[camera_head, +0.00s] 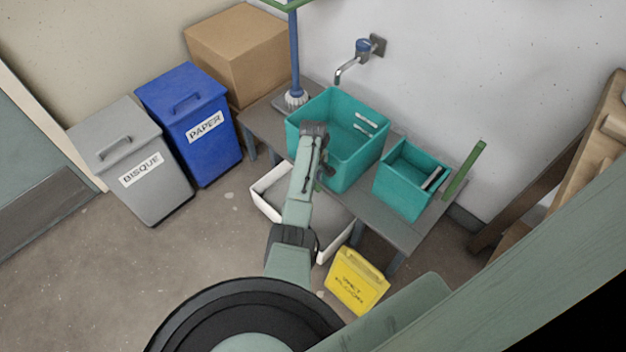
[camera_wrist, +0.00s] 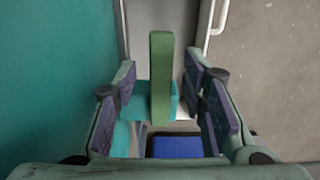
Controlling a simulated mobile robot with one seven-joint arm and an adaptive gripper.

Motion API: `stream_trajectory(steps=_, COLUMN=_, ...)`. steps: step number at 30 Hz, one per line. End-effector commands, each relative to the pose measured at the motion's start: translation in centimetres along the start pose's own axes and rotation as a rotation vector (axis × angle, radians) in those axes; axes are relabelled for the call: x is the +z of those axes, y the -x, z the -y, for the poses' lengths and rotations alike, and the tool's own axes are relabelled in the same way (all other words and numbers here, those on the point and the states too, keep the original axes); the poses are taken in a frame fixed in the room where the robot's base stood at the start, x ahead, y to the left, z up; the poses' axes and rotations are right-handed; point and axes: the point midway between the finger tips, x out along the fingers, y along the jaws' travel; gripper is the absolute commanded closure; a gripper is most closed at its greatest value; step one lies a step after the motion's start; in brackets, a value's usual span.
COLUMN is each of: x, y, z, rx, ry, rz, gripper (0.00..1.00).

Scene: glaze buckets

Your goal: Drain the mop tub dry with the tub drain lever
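The mop tub (camera_head: 357,168) is the larger teal tub on the grey bench, below a wall tap. Its wall (camera_wrist: 50,70) fills the left of the wrist view. I cannot tell whether water stands in it. The tub drain lever (camera_wrist: 161,75) is a green upright bar in the wrist view, with a teal part behind it. My gripper (camera_wrist: 163,100) is open, one finger pad on each side of the lever, with visible gaps. In the head view my gripper (camera_head: 320,178) is at the tub's front, where my arm hides much of the lever area.
A white basin (camera_head: 267,204) sits on the floor below the tub. A smaller teal tub (camera_head: 400,197) stands right on the bench (camera_head: 380,212). A yellow sign (camera_head: 356,282) stands in front. Blue (camera_head: 203,150) and grey (camera_head: 150,185) bins stand left, with clear floor before them.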

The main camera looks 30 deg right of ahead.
Motion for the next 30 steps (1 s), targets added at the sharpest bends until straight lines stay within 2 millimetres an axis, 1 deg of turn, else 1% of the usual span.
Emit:
stream_trajectory(steps=5, x=0.0, y=0.3, z=0.0, rx=0.001, ry=0.0, rz=-0.001, gripper=0.62)
stream_trajectory(steps=8, x=0.0, y=1.3, z=-0.1, rx=0.002, ry=0.0, rz=-0.001, gripper=0.62)
stream_trajectory(steps=11, x=-0.1, y=3.1, z=-0.1, rx=0.004, ry=0.0, rz=-0.003, gripper=0.62)
stream_trajectory(steps=18, x=-0.1, y=8.3, z=-0.1, rx=0.003, ry=0.0, rz=-0.003, gripper=0.62)
stream_trajectory(steps=21, x=0.0, y=10.0, z=-0.1, rx=0.003, ry=-0.001, rz=-0.003, gripper=0.62)
stream_trajectory(steps=25, x=0.0, y=11.4, z=-0.1, rx=0.001, ry=0.0, rz=-0.001, gripper=0.62)
stream_trajectory(steps=30, x=0.0, y=12.0, z=0.0, rx=0.0, ry=0.0, rz=0.0, gripper=0.62)
